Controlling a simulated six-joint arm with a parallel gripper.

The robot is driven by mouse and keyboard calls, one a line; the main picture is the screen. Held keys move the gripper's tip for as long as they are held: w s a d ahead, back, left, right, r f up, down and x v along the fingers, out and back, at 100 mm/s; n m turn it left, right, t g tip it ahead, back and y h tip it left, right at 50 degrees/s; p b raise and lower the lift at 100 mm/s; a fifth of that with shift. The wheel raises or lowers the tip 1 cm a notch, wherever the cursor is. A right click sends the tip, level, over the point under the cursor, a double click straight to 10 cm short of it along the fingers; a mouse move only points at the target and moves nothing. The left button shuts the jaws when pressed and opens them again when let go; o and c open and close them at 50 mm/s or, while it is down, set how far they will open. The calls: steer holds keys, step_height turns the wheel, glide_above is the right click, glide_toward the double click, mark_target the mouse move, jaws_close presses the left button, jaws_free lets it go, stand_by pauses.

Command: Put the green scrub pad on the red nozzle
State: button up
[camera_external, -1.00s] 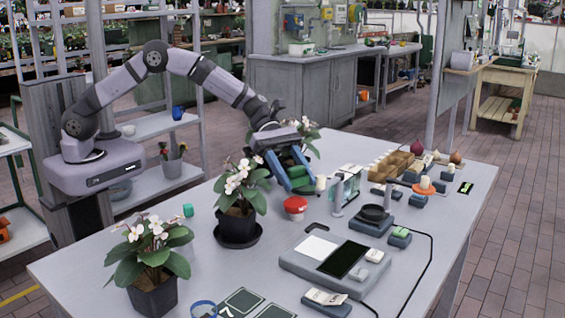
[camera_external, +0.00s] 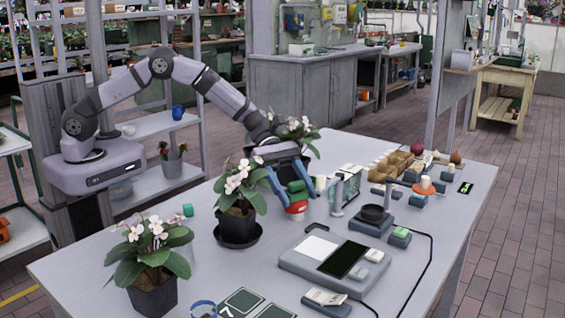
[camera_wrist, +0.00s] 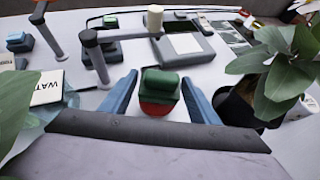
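The green scrub pad (camera_external: 296,187) is directly above the red nozzle (camera_external: 297,207) in the external view and looks to rest on it. In the wrist view the pad (camera_wrist: 160,82) covers most of the nozzle, whose red rim (camera_wrist: 156,108) shows below it. My gripper (camera_external: 299,200) points down, its blue fingers on either side of the pad. In the wrist view my gripper (camera_wrist: 160,76) has its fingers spread, with narrow gaps beside the pad, so it looks open. The exact contact between pad and nozzle is hidden.
A potted white-flowered plant (camera_external: 238,222) stands close to the left of my gripper. A clear panel on a post (camera_external: 338,200) and a white cylinder (camera_external: 320,183) stand close on the right. A flat grey device (camera_external: 300,262) lies in front. A second potted plant (camera_external: 153,296) is front left.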

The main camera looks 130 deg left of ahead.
steer(key=shift+o, duration=0.3)
steer(key=shift+r, duration=0.2)
steer(key=b+v, duration=0.1)
steer(key=v, duration=1.1)
steer(key=s+d+m+g+p, duration=0.2)
steer(key=s+d+m+g, duration=0.2)
steer(key=d+m, duration=0.55)
steer(key=s+d+m+g+p, duration=0.2)
steer(key=s+d+m+g, duration=0.2)
steer(key=d, duration=1)
steer(key=s+d+f+m+g+y+p, duration=0.1)
steer(key=s+d+m, duration=0.6)
steer(key=s+m, duration=1)
steer(key=m+g+y+p, duration=0.1)
steer(key=y+p, duration=0.1)
steer(key=y, duration=0.1)
steer(key=shift+d+g+y, duration=0.2)
steer(key=shift+g+y, duration=0.1)
steer(key=shift+g, duration=0.1)
